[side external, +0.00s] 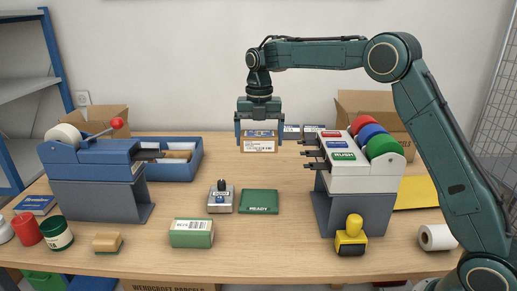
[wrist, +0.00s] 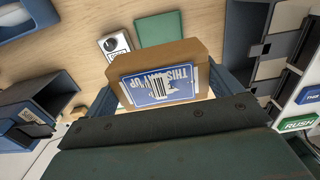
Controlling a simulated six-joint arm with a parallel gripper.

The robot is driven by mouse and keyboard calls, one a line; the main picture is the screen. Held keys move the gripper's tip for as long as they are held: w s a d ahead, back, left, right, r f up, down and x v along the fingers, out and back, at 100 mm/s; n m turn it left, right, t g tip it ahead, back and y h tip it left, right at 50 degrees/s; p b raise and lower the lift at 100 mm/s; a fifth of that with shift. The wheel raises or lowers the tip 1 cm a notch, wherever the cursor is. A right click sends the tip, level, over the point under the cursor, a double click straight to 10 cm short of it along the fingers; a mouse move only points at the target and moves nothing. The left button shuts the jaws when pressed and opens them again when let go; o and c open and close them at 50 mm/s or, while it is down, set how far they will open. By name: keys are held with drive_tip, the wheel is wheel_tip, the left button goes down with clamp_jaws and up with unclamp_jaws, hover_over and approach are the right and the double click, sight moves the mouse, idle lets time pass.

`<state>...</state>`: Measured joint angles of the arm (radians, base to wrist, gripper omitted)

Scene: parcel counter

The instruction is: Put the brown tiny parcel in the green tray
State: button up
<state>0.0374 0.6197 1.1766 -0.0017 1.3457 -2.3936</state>
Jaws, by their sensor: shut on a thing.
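The brown tiny parcel (side external: 259,146) hangs in the air between the fingers of my gripper (side external: 259,136), which is shut on it. In the wrist view the parcel (wrist: 195,52) shows a blue and white "THIS WAY UP" label on its top. The green tray (side external: 259,208), a low flat piece marked "READY", lies on the table below the parcel in the side view, apart from it. In the wrist view the green tray (wrist: 160,29) shows past the parcel's edge, partly hidden by it.
A green-and-cream labelled box (side external: 191,233) lies in front. A blue machine (side external: 95,170) stands left; a grey tape dispenser (side external: 350,195) with coloured rolls stands right, its prongs pointing towards my gripper.

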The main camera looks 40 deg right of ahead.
sight(259, 199)
wheel_tip(259, 199, down, 17)
drive_tip(key=shift+f, duration=0.1)
idle(0.8)
drive_tip(key=shift+f, duration=0.15)
drive_tip(key=o, duration=0.9)
wheel_tip(259, 199, up, 12)
drive_tip(key=shift+r, duration=0.15)
idle(0.6)
